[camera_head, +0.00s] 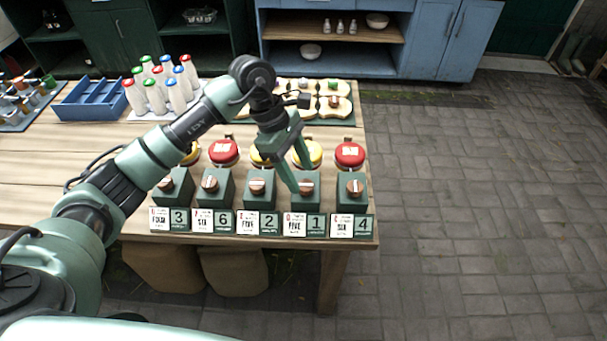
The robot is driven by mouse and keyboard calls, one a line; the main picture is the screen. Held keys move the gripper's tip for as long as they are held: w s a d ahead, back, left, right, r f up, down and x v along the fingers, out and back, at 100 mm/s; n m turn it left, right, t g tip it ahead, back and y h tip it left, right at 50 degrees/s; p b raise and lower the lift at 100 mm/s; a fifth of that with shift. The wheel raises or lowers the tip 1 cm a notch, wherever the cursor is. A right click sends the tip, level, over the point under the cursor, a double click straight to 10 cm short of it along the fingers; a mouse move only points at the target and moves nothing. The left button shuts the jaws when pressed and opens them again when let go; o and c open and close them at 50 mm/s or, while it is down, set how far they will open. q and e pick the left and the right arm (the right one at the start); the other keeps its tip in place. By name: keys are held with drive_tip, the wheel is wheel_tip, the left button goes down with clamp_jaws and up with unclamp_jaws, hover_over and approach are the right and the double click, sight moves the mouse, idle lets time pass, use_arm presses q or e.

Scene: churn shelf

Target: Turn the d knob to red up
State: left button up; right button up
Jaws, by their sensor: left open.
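A row of several dark green boxes stands along the table's front edge, each with a round brown-and-white knob on its face. No letter d is legible; the fourth knob from the left (306,187) sits above a plate marked 1, and its bar looks roughly level. The fifth knob (355,187) is above a plate marked 4 and its bar looks closer to upright. Which end is red is too small to tell. My left gripper (301,178) is open and empty, pointing down by the fourth box, its fingertips close to that knob. Contact cannot be told. My right gripper is out of view.
Red and yellow round buttons, such as the red one (350,155), stand behind the boxes. White bottles with coloured caps (158,88), a blue tray (91,101) and cream boards (335,108) are farther back. Open paving (470,220) lies right of the table (60,165).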

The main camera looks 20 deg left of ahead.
sight(306, 188)
use_arm(q)
drive_tip(key=shift+p+x, duration=0.3)
drive_tip(key=shift+x, duration=1.15)
clamp_jaws()
